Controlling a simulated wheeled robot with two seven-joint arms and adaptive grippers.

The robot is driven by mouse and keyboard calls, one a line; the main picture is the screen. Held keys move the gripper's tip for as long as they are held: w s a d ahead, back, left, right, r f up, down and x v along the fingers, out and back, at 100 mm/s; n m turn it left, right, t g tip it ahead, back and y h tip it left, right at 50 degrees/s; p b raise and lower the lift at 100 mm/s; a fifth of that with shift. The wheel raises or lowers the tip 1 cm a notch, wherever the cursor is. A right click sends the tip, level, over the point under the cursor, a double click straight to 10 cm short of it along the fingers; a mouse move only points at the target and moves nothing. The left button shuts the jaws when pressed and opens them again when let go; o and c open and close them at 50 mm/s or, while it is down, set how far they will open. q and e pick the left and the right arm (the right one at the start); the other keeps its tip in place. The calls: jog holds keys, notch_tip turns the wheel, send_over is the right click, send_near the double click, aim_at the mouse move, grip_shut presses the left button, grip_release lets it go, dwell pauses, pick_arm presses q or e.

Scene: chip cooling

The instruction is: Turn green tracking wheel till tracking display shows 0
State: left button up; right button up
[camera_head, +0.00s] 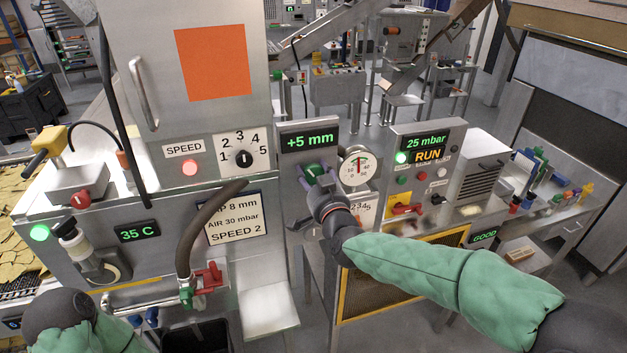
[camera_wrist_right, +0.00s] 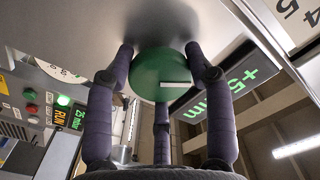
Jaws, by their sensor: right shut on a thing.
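The green tracking wheel (camera_head: 314,170) is on the grey panel below the tracking display (camera_head: 309,140), which reads +5 mm. My right gripper (camera_head: 318,178) is at the wheel, its fingers around the rim. In the right wrist view the fingers of my right gripper (camera_wrist_right: 160,75) enclose the green wheel (camera_wrist_right: 160,72), which has a white mark on its face. The +5 mm display (camera_wrist_right: 222,92) also shows there, tilted. My left arm shows at the bottom left of the head view; its fingers are not in view.
A round gauge (camera_head: 357,168) is just right of the wheel. A panel reading 25 mbar and RUN (camera_head: 427,148) stands further right. A SPEED dial (camera_head: 244,157) is on the left. A hose (camera_head: 200,225) and red valve handle (camera_head: 209,277) are at lower left.

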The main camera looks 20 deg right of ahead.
jog(key=n, duration=0.2)
jog(key=shift+d+r+n, duration=0.1)
jog(key=shift+r+n, duration=0.2)
jog(key=shift+n, duration=0.1)
jog(key=n, duration=0.2)
jog(key=shift+n, duration=0.4)
jog(key=n, duration=0.5)
jog(key=shift+r+n, duration=0.1)
jog(key=shift+n, duration=0.2)
jog(key=o, duration=1.1)
jog(key=shift+c, duration=0.2)
jog(key=shift+o, duration=0.5)
jog(key=shift+f, duration=0.25)
jog(key=s, duration=1.2)
